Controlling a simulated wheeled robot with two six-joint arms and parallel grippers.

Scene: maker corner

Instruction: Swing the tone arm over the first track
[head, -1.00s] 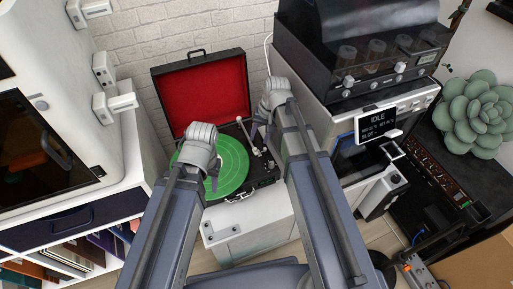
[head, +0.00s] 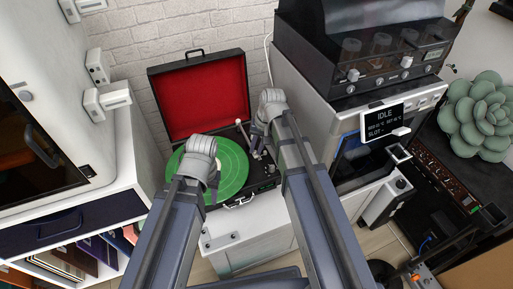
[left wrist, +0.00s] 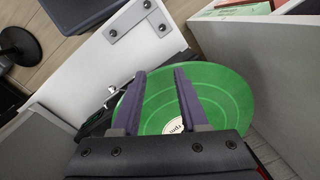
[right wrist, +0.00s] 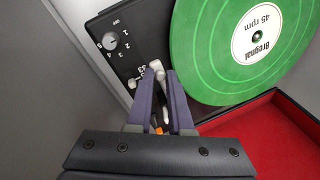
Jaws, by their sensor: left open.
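The green record (head: 234,165) lies on a turntable in an open black case with a red-lined lid (head: 200,95). The white tone arm (head: 246,137) is at the record's right side. My left gripper (head: 213,184) is over the record's near left part; in the left wrist view its two fingers (left wrist: 160,72) are apart and empty. In the right wrist view, my right gripper (right wrist: 160,75) has its fingers on either side of white tone arm parts, beside the record (right wrist: 205,60). Whether they touch them is unclear. An orange bit shows between the fingers.
A number dial (right wrist: 111,41) sits on the deck near the right gripper. A grey machine with a display (head: 384,119) stands close on the right. A white cabinet (head: 110,190) is on the left. The case rests on a white stand (head: 245,235).

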